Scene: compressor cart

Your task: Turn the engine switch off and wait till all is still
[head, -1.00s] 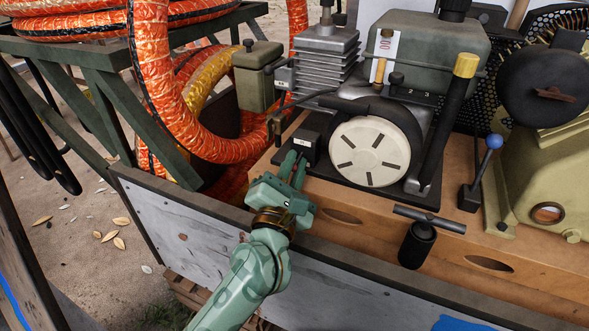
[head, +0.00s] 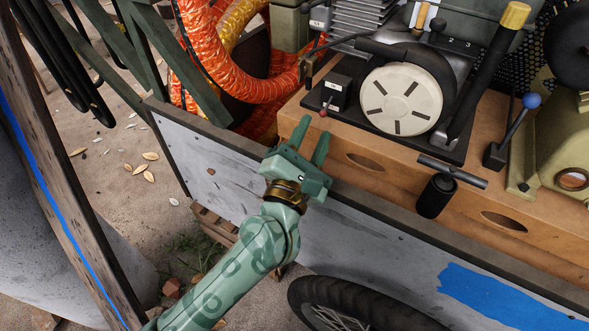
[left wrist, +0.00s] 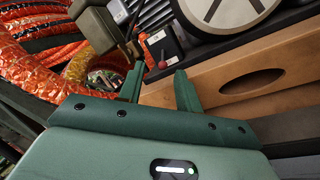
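The engine switch is a small black box (head: 336,93) with white marks and a small red-tipped lever (head: 324,112), which points down and out toward me. It sits at the left end of the engine's black base plate, left of the cream slotted starter disc (head: 400,99). The box also shows in the left wrist view (left wrist: 165,46), with its red tip below. My left gripper (head: 313,130) is open and empty, in front of and below the switch, apart from it. The marks are too small to read. Whether the disc turns cannot be told. My right gripper is out of view.
The wooden bed (head: 390,168) and grey side panel (head: 345,235) of the cart lie in front of the engine. A black T-handle (head: 437,195) and a blue-knobbed lever (head: 531,101) stand to the right. Orange hose (head: 215,75) hangs at the left.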

